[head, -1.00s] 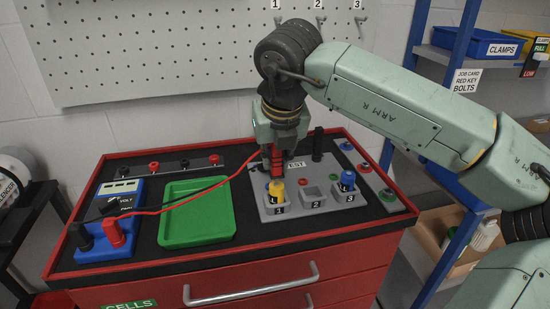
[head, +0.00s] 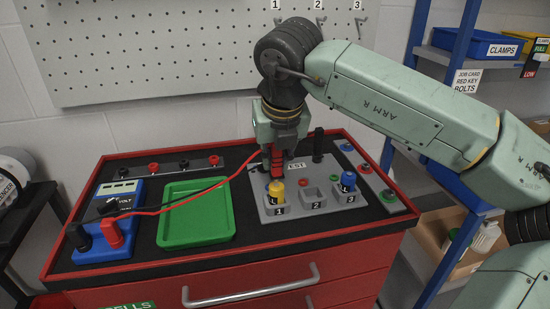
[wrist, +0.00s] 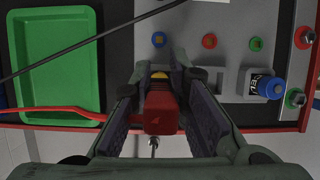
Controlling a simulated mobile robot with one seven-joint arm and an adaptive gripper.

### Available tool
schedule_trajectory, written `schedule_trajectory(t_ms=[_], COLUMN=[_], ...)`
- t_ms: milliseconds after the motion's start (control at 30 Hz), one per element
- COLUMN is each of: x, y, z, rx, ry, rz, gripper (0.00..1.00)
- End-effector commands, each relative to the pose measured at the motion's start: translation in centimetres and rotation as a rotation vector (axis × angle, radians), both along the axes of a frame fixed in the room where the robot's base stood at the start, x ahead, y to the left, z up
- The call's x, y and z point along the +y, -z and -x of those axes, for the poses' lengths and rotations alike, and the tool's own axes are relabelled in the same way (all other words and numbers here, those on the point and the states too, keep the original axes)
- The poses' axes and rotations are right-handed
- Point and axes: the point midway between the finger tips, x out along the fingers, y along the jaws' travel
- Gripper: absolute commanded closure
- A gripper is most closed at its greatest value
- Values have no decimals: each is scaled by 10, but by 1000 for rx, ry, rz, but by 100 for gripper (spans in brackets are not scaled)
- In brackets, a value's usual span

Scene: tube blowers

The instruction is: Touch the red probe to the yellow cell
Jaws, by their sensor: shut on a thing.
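My gripper (wrist: 161,120) points down over the test plate and is shut on the red probe (wrist: 160,106). In the head view the red probe (head: 277,158) hangs between the fingers, with its red lead trailing left. The yellow cell (head: 275,194) stands upright in slot 1, just below and in front of the probe. In the wrist view only a bit of the yellow cell (wrist: 160,75) shows past the probe's end. The probe's tip is close to the cell's top, but I cannot tell whether they touch.
A blue cell (head: 347,183) stands in slot 3; slot 2 (head: 314,196) is empty. A black upright post (head: 318,143) stands behind the slots. A blue voltmeter (head: 109,222) and an empty green tray (head: 196,228) are to the left. The red and black leads cross over the tray.

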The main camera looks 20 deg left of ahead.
Motion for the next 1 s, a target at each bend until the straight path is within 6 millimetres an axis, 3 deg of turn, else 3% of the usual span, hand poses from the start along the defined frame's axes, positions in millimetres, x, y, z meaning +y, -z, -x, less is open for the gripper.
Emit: schedule_trajectory(t_ms=[1000], x=[0], y=[8], z=[0], rx=[0], ry=[1], rz=[0], gripper=[100])
